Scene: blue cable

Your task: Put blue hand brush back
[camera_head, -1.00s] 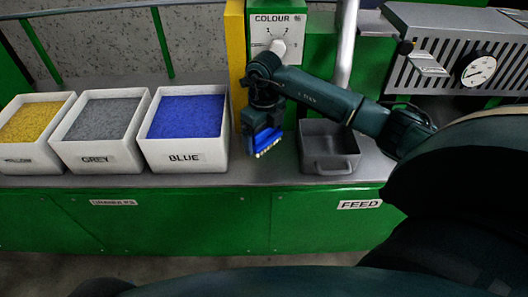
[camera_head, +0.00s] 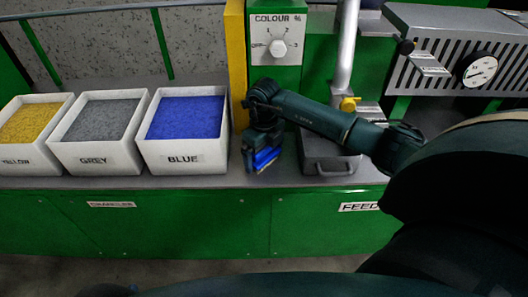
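The blue hand brush (camera_head: 266,160) is under my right gripper (camera_head: 262,147), beside the blue bin on its right. The gripper appears shut on the brush; its fingertips are mostly hidden by the dark hand and the brush. The brush is tilted, bristles downward, low over the grey counter (camera_head: 225,178) near its front edge. I cannot tell whether it touches the counter. My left gripper is not in view.
Bins of yellow (camera_head: 30,123), grey (camera_head: 96,119) and blue (camera_head: 186,118) granules stand on the left. A grey metal box (camera_head: 328,168) is right of the brush. A COLOUR % knob (camera_head: 278,49) and a gauge (camera_head: 480,70) are behind. A yellow handle (camera_head: 350,103) shows behind my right arm.

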